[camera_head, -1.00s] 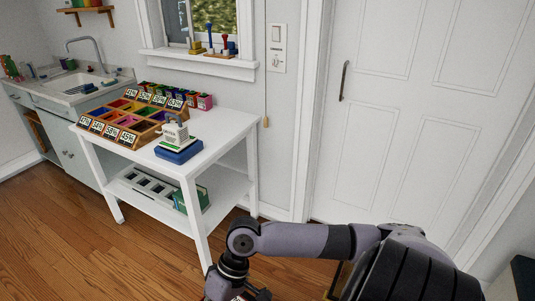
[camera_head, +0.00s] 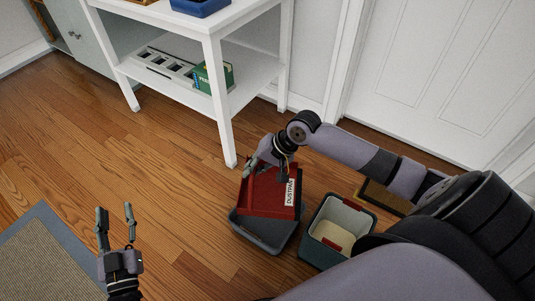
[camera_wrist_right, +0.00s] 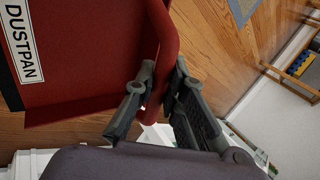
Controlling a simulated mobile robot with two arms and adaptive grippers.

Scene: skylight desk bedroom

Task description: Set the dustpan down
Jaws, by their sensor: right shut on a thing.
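The red dustpan (camera_head: 262,190) with a white "DUSTPAN" label is in the head view, over a dark grey tray (camera_head: 262,238) near the floor. I cannot tell whether the dustpan touches the tray. My right gripper (camera_head: 262,156) is shut on the dustpan at its upper left edge. In the right wrist view the dustpan (camera_wrist_right: 95,70) fills the upper left, and the fingers of my right gripper (camera_wrist_right: 162,92) close around its red bar-like handle. My left gripper (camera_head: 115,214) is open and empty above the floor, well left of the dustpan.
A white table (camera_head: 222,95) with a lower shelf stands behind. A mat (camera_head: 45,255) lies at left. Wooden floor (camera_head: 170,180) is clear between mat and tray.

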